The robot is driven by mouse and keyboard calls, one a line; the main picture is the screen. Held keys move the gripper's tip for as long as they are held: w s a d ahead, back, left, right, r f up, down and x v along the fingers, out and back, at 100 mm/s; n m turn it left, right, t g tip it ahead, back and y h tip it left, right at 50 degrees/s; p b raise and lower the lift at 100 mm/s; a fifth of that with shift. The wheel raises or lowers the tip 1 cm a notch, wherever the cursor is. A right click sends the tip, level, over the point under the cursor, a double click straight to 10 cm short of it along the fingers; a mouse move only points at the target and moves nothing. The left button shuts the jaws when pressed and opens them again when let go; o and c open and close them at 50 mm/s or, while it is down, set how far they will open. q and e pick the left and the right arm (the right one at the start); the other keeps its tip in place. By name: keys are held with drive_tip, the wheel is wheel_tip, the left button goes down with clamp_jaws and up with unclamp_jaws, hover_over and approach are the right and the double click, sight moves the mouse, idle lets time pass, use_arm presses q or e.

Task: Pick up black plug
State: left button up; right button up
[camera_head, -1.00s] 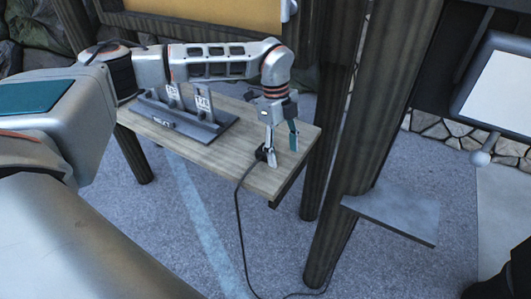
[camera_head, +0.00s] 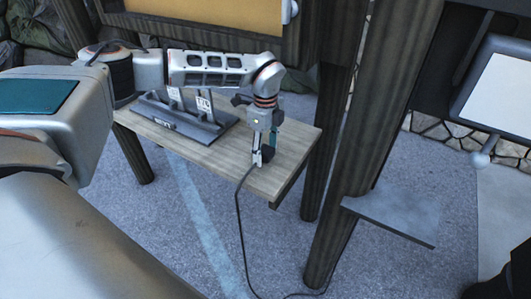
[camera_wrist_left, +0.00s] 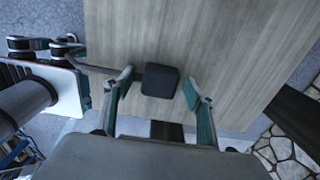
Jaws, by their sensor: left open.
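The black plug (camera_wrist_left: 160,80) lies on the wooden table (camera_wrist_left: 225,40). In the left wrist view it sits between the two fingers of my left gripper (camera_wrist_left: 158,98), with a gap on both sides. In the head view my left gripper (camera_head: 263,155) points down over the table's front right part, and its fingers largely hide the plug there. A dark cable (camera_head: 238,210) runs from the plug over the table edge to the floor. My right gripper is not seen.
A grey rack (camera_head: 185,120) with upright labelled plates stands on the table's back left. Wooden posts (camera_head: 375,120) rise right of the table, with a small grey shelf (camera_head: 395,218) on one. The table's front strip is bare.

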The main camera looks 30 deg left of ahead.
use_arm(q)
drive_tip(key=shift+c, duration=0.5)
drive_tip(key=c, duration=1)
drive_tip(key=shift+c, duration=0.2)
